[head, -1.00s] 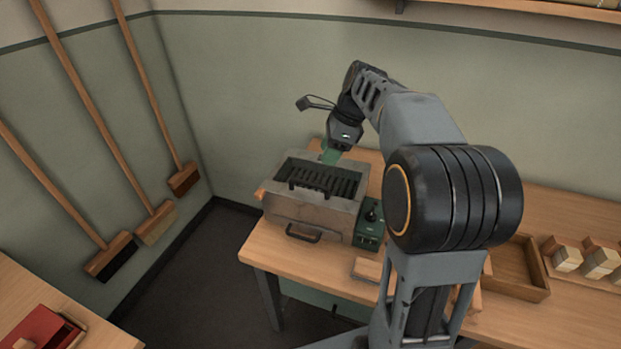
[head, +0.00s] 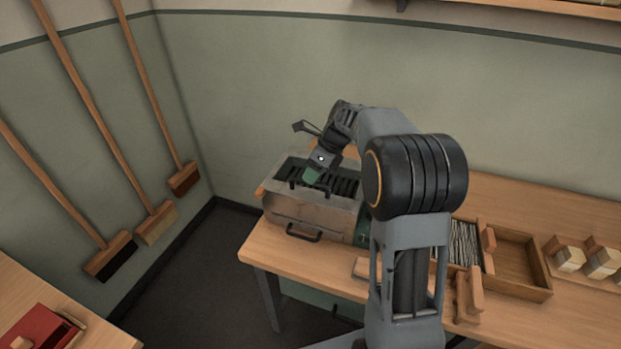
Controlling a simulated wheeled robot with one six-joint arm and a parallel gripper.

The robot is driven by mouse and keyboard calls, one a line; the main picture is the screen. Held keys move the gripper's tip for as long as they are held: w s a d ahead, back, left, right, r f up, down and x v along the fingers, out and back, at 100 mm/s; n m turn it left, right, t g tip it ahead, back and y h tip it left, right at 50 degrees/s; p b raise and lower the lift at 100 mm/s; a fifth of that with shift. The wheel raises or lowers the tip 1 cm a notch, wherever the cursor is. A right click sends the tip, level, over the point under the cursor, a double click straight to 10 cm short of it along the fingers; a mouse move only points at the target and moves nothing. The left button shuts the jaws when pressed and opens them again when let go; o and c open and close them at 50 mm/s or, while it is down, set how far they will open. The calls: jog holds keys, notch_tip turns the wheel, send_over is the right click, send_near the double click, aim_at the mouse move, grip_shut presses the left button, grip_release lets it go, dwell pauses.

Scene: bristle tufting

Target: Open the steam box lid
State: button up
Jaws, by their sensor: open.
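The steam box (head: 311,212) is a worn metal box at the left end of the wooden workbench. Its front has a dark handle (head: 303,234). Dark slats show across its top, with a small dark bar at the top front edge; I cannot tell whether these belong to the lid or to the inside. The fingertips are small and partly merge with the dark slats, so contact cannot be told.
A green control box (head: 363,232), mostly behind my arm, stands right of the steam box. A tray of bristles (head: 463,243), an empty wooden tray (head: 517,262) and wooden blocks (head: 570,259) lie farther right. Brooms (head: 155,222) lean on the left wall.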

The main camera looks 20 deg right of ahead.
jog(key=shift+x, duration=1.05)
grip_shut()
